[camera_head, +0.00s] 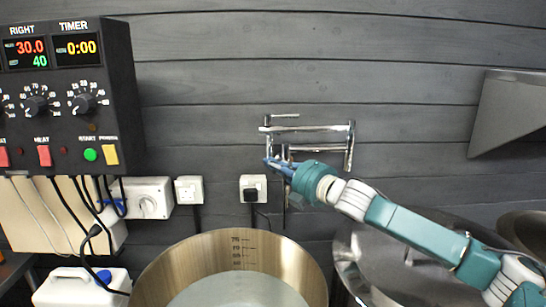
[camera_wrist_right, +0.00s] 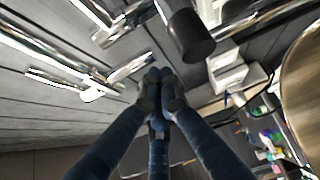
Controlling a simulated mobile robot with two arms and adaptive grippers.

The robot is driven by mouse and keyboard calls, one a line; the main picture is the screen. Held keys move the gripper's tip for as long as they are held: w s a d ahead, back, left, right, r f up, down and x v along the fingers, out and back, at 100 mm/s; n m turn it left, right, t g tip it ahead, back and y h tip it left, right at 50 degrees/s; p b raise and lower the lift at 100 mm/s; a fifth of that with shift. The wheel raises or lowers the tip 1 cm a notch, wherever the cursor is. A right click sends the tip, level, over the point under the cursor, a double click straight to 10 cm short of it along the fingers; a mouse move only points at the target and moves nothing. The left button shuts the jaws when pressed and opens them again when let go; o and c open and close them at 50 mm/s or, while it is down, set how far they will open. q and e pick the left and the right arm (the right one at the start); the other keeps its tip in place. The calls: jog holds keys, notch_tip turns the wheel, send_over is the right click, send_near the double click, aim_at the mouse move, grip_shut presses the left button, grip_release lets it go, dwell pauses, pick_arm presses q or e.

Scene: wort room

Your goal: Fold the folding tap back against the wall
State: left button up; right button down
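The folding tap (camera_head: 315,128) is chrome, mounted on the dark plank wall in the middle of the head view. Its jointed tubes run sideways close to the wall, with a thin lever at the top and a pipe going down at the right. My right gripper (camera_head: 272,164) is at the tap's lower left end, its arm coming in from the right. In the right wrist view its blue fingers (camera_wrist_right: 160,88) are drawn together at the tips. Chrome parts of the tap (camera_wrist_right: 50,50) lie just beyond them; I cannot tell whether the fingertips touch it. My left gripper is out of view.
A large open steel kettle (camera_head: 160,268) stands below the tap, with a lidded vessel (camera_head: 365,262) to its right. A control box (camera_head: 70,95) hangs at the left. Wall sockets (camera_head: 189,189) sit below the tap's level. A steel hood (camera_head: 510,112) juts out at the right.

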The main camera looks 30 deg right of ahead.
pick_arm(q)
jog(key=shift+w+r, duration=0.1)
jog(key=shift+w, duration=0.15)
pick_arm(e)
jog(key=shift+w, duration=0.15)
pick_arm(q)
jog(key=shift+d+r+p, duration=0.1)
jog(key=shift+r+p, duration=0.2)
pick_arm(e)
jog(key=shift+w+d+r+m+h, duration=0.1)
jog(key=shift+w+d+m+h, duration=0.2)
jog(key=shift+w+h, duration=0.2)
jog(key=shift+w+d+m+h, duration=0.15)
jog(key=shift+w+m+h, duration=0.2)
jog(key=shift+w, duration=0.25)
